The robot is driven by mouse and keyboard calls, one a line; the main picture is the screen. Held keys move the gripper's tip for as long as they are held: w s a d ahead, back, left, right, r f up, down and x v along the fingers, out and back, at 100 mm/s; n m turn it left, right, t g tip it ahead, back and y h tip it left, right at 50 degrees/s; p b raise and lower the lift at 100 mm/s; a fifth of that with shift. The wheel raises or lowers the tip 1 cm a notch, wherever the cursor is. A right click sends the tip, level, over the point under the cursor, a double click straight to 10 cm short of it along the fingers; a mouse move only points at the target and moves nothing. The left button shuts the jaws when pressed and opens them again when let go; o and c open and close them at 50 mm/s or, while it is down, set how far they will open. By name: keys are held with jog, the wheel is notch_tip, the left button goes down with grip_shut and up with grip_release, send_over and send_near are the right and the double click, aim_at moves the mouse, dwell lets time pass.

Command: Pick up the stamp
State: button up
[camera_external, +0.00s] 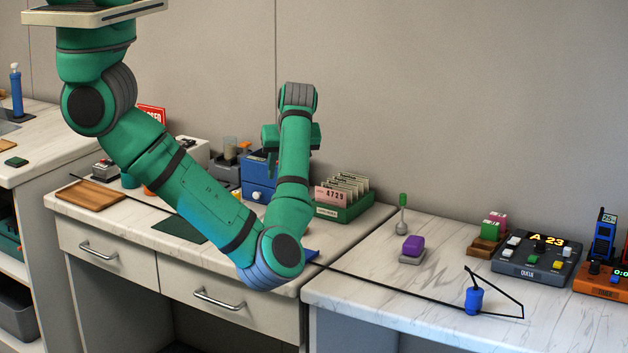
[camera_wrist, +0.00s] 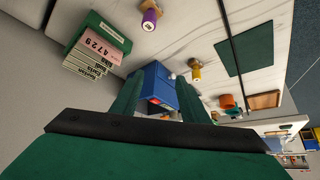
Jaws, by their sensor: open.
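My gripper (camera_wrist: 158,88) is open and empty in the wrist view, its two green fingers spread in front of the blue drawer box (camera_wrist: 158,84). In the external view the gripper (camera_external: 270,165) hangs above the back of the counter, partly hidden by my forearm. I cannot tell which is the task's stamp.
A green card tray (camera_external: 345,209) stands right of the blue drawer box (camera_external: 256,178). A dark green mat (camera_external: 182,230) and a wooden tray (camera_external: 92,196) lie on the left. The right counter holds a purple block (camera_external: 413,243), a console (camera_external: 535,262) and a blue cylinder (camera_external: 474,301).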

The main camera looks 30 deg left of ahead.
jog(key=s+d+f+g+h, duration=0.2)
jog(key=s+d, duration=0.1)
jog(key=d, duration=0.3)
jog(key=x, duration=0.6)
jog(key=w+x, duration=0.1)
jog(key=x, duration=0.3)
jog(key=shift+r, duration=0.2)
grip_shut()
